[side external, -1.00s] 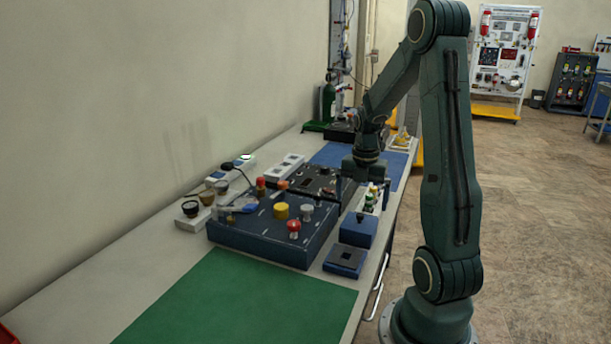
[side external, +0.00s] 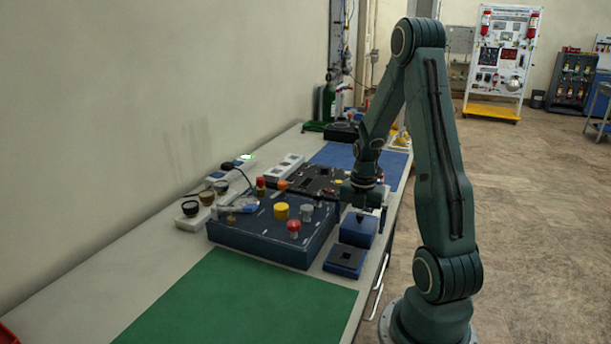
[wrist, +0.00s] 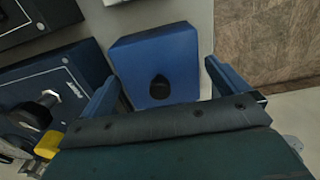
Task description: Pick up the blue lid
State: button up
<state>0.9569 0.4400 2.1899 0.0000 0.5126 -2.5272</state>
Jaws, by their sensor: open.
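The blue lid (wrist: 157,62) is a square blue top with a small black knob (wrist: 159,87) in the wrist view. In the side view the lid (side external: 357,227) tops a blue block beside the dark control panel, with its knob just under my gripper (side external: 362,208). In the wrist view my gripper (wrist: 163,75) is open, one finger on each side of the lid's near part. Nothing is held between the fingers. Whether the fingers touch the lid, I cannot tell.
A dark panel (side external: 262,232) with yellow, red and grey knobs stands to the left. A small blue block with a dark square top (side external: 345,260) sits in front. A green mat (side external: 235,300) lies clear at the front. The table's right edge is close.

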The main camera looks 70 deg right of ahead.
aim_at(360, 214)
jog(key=shift+f, duration=0.75)
jog(key=c, duration=0.9)
jog(key=shift+r, duration=0.15)
notch_tip(360, 214, up, 20)
jog(key=shift+f, duration=0.1)
jog(key=shift+a+f, duration=0.1)
dwell(0.6)
jog(key=a+f, duration=0.2)
jog(key=a, duration=0.2)
jog(key=a+f, duration=0.3)
jog(key=a, duration=0.1)
jog(key=a+f, duration=0.3)
jog(key=shift+a+f, duration=0.15)
jog(key=shift+a, duration=0.25)
